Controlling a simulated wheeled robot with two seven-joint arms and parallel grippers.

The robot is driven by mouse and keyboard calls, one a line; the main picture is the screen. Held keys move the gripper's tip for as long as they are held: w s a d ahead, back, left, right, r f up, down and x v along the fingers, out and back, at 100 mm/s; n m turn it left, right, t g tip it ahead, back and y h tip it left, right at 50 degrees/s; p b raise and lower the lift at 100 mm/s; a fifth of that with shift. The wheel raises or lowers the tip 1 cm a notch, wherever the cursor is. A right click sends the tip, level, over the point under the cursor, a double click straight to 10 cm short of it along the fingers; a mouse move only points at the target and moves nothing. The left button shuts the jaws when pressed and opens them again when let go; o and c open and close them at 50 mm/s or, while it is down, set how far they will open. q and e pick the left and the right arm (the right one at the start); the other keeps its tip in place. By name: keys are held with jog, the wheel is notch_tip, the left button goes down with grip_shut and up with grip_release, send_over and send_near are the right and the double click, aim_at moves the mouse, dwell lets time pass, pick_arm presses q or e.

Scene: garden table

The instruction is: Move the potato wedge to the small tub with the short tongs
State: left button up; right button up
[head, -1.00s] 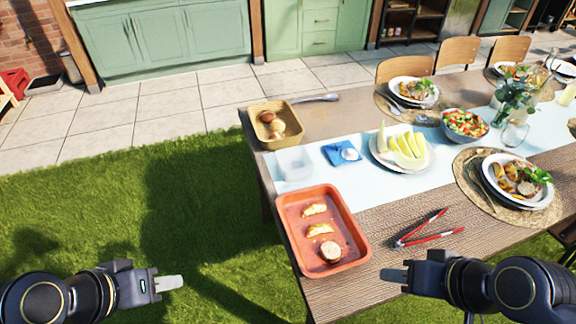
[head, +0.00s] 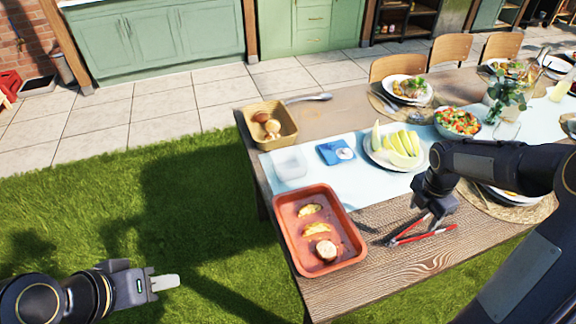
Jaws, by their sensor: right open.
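Two potato wedges (head: 309,210) (head: 317,229) lie in the orange tray (head: 282,232), with a round browned piece (head: 326,251) nearer its front. The small tub (head: 289,163), clear and pale, stands on the light runner behind the tray. The short tongs (head: 426,237), with red handles, lie on the wood right of the tray. My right gripper (head: 427,217) is open, pointing down just above the tongs; I cannot tell whether it touches them. My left gripper (head: 164,283) is over the grass left of the table, seen from the side, so its opening is unclear.
A tan basket (head: 248,128) with brown round items stands behind the tub.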

aim_at(413, 235)
jog(key=shift+d+f, duration=0.1)
jog(key=shift+f, duration=0.05)
jog(key=f+b, duration=0.4)
jog(key=f, duration=0.1)
jog(key=f+b, duration=0.2)
jog(key=shift+w+d+f, duration=0.15)
jog(key=shift+d+f, duration=0.1)
jog(key=shift+d, duration=0.05)
jog(key=shift+d+f+b, duration=0.1)
jog(key=shift+f+b, duration=0.3)
jog(key=shift+f, duration=0.35)
